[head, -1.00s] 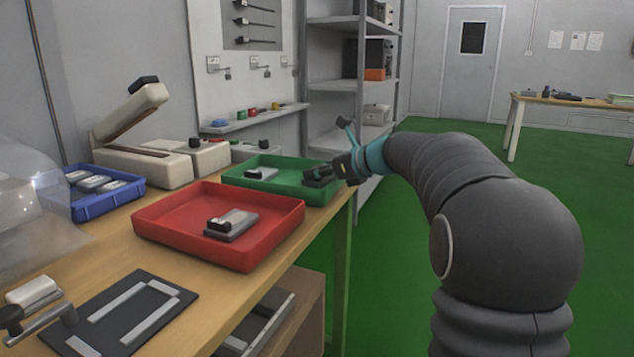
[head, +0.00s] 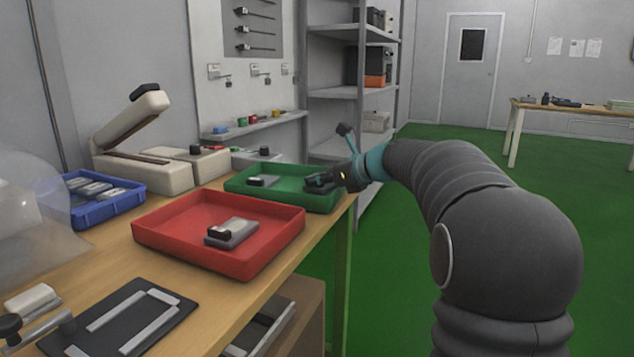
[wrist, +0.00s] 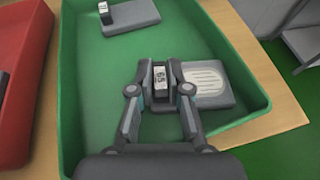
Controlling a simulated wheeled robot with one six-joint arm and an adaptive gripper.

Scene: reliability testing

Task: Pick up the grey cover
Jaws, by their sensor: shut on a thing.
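My gripper (wrist: 160,78) is over the right part of the green tray (wrist: 87,110). It is shut on the black labelled knob of a grey cover (wrist: 212,88). The knob shows a white label reading about "65", and the cover's flat grey plate has a pale ribbed patch to the right of the fingers. The left part of this plate is hidden by the fingers. The cover appears to lie on the tray floor. In the head view my gripper (head: 324,183) is low at the tray's right end and hides most of the cover.
Another grey piece with a black knob (wrist: 128,15) lies in the green tray. A red tray (head: 165,225) with a similar piece stands in front. A blue tray (head: 100,212) with several pieces is at left. A grey shelf (head: 335,90) stands behind.

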